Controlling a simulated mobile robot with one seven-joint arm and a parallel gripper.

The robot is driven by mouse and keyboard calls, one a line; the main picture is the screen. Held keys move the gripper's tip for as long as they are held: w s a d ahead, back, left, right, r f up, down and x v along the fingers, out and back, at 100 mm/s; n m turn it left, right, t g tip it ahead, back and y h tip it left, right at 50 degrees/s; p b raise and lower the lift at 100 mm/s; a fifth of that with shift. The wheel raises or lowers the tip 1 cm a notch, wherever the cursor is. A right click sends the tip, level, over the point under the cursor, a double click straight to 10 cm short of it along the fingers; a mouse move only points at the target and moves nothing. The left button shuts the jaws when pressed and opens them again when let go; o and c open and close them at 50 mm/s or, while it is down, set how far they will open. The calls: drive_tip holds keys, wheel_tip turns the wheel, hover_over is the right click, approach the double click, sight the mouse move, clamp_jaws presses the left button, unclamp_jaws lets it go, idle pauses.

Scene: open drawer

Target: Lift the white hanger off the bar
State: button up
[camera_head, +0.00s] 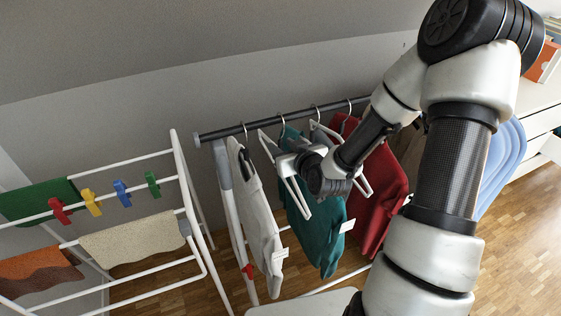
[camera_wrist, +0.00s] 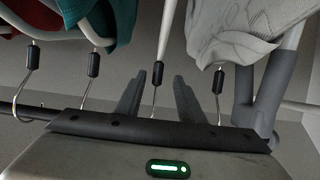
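A bare white hanger (camera_head: 297,194) hangs on the dark bar (camera_head: 224,131), between a light grey garment and a teal one. In the wrist view the white hanger (camera_wrist: 166,30) shows nearly edge-on, with a black collar and a metal hook below it in the picture. My gripper (camera_head: 281,158) is at the upper part of this hanger. In the wrist view my gripper (camera_wrist: 158,98) is open, one finger on each side of the hook's stem, with gaps visible. My wrist hides part of the hanger in the head view.
The grey garment (camera_head: 257,220) and teal garment (camera_head: 322,238) hang close on either side. A red garment (camera_head: 376,205) and another white hanger (camera_head: 365,184) are further right. A white drying rack (camera_head: 190,190) with cloths and coloured pegs stands left.

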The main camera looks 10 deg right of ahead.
drive_tip(key=x, duration=0.7)
drive_tip(key=shift+w+d+b, duration=0.15)
drive_tip(key=shift+w+b, duration=0.1)
drive_tip(key=shift+b, duration=0.15)
drive_tip(key=shift+c, duration=0.3)
clamp_jaws()
